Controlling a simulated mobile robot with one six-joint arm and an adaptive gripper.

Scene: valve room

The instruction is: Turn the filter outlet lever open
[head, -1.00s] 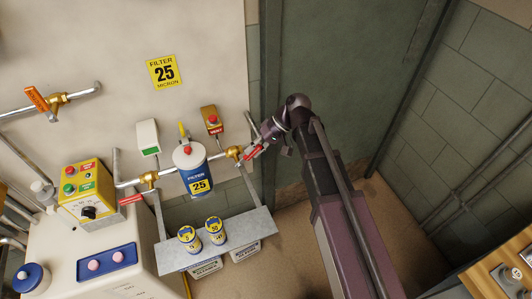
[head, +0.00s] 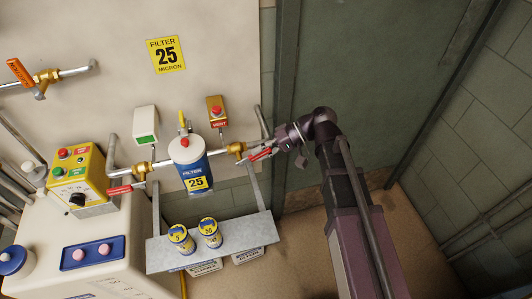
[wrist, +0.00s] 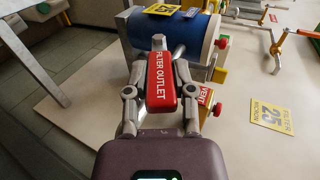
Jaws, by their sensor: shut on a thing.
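The red filter outlet lever (head: 261,154) is on the brass valve (head: 237,148) just right of the blue and white filter housing (head: 193,177). In the wrist view the lever (wrist: 160,88) shows its white "FILTER OUTLET" label. My gripper (head: 272,149) is at this lever. In the wrist view my gripper (wrist: 159,68) has one finger on each side of the lever and is shut on it. In the head view the lever stands out to the right of the valve, partly hidden by my gripper.
A red-handled lever (head: 125,188) is left of the filter, an orange-handled valve (head: 20,72) farther left. A red-button vent box (head: 217,112) hangs close above the outlet valve. A shelf (head: 222,250) with two cans lies below. Right of my arm is open floor.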

